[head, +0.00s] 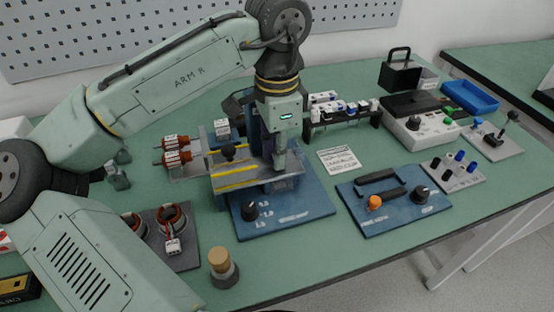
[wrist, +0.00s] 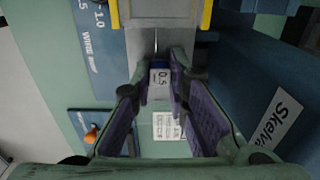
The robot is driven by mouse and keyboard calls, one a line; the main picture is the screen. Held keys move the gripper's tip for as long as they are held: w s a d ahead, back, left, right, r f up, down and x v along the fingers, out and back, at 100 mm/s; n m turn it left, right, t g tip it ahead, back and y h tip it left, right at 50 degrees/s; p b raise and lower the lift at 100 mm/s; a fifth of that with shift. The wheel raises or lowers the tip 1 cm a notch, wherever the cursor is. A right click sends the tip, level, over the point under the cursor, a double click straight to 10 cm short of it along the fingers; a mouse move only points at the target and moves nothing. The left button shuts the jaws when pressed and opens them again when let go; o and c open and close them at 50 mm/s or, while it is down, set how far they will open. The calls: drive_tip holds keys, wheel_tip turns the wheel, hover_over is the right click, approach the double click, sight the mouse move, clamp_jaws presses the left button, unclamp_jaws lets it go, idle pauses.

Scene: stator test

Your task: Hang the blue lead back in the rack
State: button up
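My gripper (head: 280,163) points down at the grey and yellow fixture on the blue wire plate (head: 295,205). In the head view the lead is hidden behind my gripper. The rack (head: 343,118) stands behind and to the right, with several white and blue lead ends along its top.
A printed card (head: 341,159) lies in front of the rack. A blue panel with an orange knob (head: 374,202) is to the right. A white-grey instrument (head: 420,132) and a blue tray (head: 470,97) stand further right. A wooden-topped cylinder (head: 222,265) is near the front edge.

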clamp_jaws()
drive_tip(key=shift+r, duration=0.1)
drive_tip(key=shift+r+p, duration=2.85)
drive_tip(key=shift+f, duration=0.1)
